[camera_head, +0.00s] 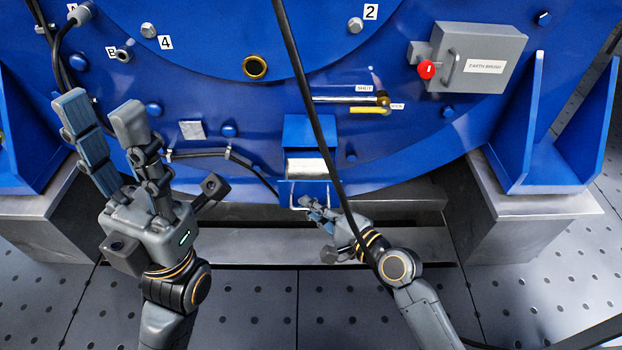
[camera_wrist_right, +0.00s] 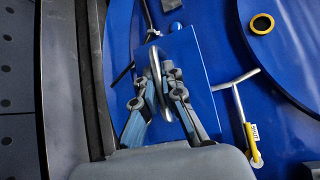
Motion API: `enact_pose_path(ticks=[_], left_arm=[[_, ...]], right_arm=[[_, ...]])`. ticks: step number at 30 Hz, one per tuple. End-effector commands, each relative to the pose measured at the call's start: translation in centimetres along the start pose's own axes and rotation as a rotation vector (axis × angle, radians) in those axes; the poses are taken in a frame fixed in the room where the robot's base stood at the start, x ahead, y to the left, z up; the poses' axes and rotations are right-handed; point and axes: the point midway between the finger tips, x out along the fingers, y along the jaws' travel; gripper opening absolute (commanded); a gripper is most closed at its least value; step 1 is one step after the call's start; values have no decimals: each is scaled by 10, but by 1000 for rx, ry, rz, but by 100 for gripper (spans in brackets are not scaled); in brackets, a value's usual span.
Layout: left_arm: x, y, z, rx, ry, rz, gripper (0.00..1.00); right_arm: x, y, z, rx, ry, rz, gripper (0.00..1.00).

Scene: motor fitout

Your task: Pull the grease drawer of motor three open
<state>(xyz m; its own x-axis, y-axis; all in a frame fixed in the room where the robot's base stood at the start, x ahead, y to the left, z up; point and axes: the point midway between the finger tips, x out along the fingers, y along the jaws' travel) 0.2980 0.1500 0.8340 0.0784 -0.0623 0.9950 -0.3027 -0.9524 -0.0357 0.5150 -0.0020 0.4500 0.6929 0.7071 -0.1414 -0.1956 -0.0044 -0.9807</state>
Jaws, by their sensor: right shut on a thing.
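The grease drawer (camera_head: 303,190) is a small blue box low on the blue motor housing, with a metal bar handle on its front. A pale metallic surface (camera_head: 306,167) shows between the drawer front and the blue casing above. My right gripper (camera_head: 312,206) is shut on the handle. In the right wrist view, the fingers of my right gripper (camera_wrist_right: 158,108) lie on both sides of the handle (camera_wrist_right: 156,72), before the flat blue drawer front (camera_wrist_right: 195,65). My left gripper (camera_head: 98,108) is open and empty, raised at the left before the motor, fingers pointing up.
A grey box with a red knob (camera_head: 480,58) is at the upper right. A yellow-tagged metal lever (camera_head: 350,100) sits above right of the drawer.

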Motion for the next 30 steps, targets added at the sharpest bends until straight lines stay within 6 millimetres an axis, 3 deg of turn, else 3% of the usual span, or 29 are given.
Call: enact_pose_path(ticks=[12, 14, 23, 30], left_arm=[[-3, 0, 0, -2, -15, -6, 40], [-3, 0, 0, -2, -15, -6, 40], [-3, 0, 0, -2, -15, -5, 40], [-3, 0, 0, -2, -15, -5, 40]], right_arm=[[-7, 3, 7, 0, 0, 1, 0], [-7, 3, 6, 0, 0, 1, 18], [-7, 2, 6, 0, 0, 0, 18], [-34, 3, 6, -2, 1, 3, 18]])
